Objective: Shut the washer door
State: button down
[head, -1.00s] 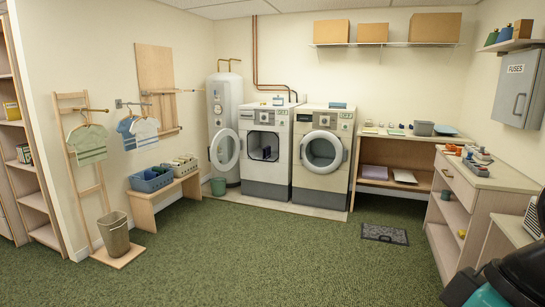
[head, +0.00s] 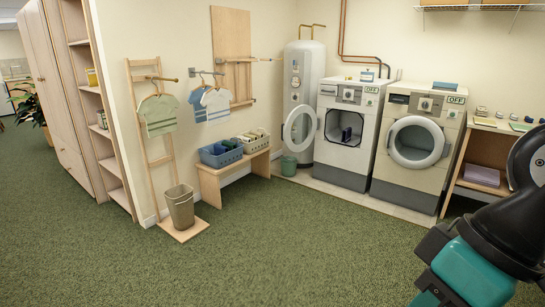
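Two white front-loading machines stand side by side at the back wall. The left machine (head: 338,160) has its round glass door (head: 299,127) swung wide open to the left, and its dark opening shows, with something dark inside. The right machine (head: 403,187) has a round door (head: 416,142) over its front; I cannot tell whether it is fully shut. I cannot tell from labels which one is the washer. Part of my teal and black arm fills the lower right, well in front of the machines. My gripper's fingertips are not in view.
A tall white tank (head: 298,75) is behind the door. A bin (head: 180,209) stands further left. The green carpet in front is clear.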

aim_at(315, 121)
jog(key=u, duration=0.5)
jog(key=i, duration=5.1)
jog(key=z, duration=0.7)
jog(key=i, duration=1.15)
jog(key=z, duration=0.35)
